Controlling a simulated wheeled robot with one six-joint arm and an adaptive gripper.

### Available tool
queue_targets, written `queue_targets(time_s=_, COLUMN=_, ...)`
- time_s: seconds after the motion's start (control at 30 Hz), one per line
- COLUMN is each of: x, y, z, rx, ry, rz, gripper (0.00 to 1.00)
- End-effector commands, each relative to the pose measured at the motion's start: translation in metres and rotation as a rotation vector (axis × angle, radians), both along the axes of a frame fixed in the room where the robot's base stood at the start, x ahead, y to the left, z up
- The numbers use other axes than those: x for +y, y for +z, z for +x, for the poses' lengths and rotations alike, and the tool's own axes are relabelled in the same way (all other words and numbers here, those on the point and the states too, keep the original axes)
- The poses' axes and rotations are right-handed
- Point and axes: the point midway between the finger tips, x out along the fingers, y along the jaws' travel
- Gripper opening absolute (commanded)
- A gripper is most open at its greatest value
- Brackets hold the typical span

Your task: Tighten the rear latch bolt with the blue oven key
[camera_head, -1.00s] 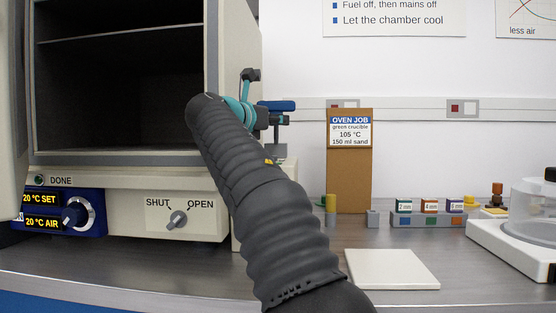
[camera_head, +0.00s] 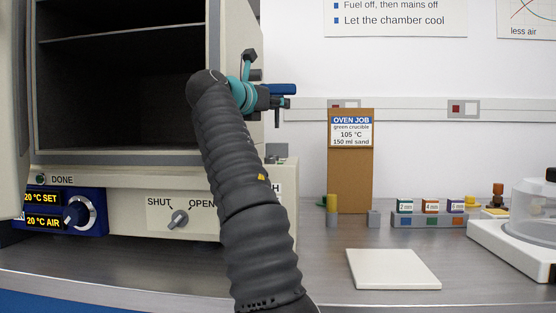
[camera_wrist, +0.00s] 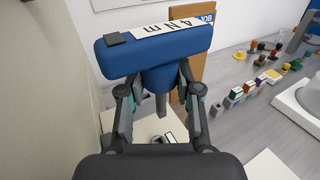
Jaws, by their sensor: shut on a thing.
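The blue oven key (camera_head: 283,89) is held beside the oven's right wall. In the wrist view the key (camera_wrist: 150,52) has a wide blue head marked "4 N m" and a shaft pointing down. My gripper (camera_head: 264,97) is shut on the key; both fingers show in the wrist view (camera_wrist: 155,95), either side of its blue neck. The oven (camera_head: 233,70) stands at the left with its chamber open. A small dark piece (camera_head: 257,75) shows by its right wall, perhaps a latch part. I cannot clearly identify the rear latch bolt; the key's shaft tip appears free in the air.
A cream box (camera_head: 284,175) stands below the key, beside the oven. A brown job board (camera_head: 350,182), a block rack (camera_head: 428,219) and a white plate (camera_head: 393,269) are to the right. A clear-covered apparatus (camera_head: 520,240) stands at far right.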

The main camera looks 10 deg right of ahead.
Motion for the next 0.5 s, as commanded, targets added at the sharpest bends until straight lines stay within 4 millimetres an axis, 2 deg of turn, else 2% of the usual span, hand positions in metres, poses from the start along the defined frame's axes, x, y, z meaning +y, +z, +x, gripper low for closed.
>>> queue_targets(time_s=0.03, x=0.008, y=-0.002, z=0.005, rx=0.003, ry=0.016, rz=-0.003, gripper=0.0)
queue_targets(time_s=0.13, x=0.006, y=-0.004, z=0.005, rx=0.003, ry=0.029, rz=-0.002, gripper=0.0)
queue_targets(time_s=0.5, x=-0.008, y=-0.003, z=0.003, rx=0.002, ry=0.266, rz=-0.001, gripper=0.0)
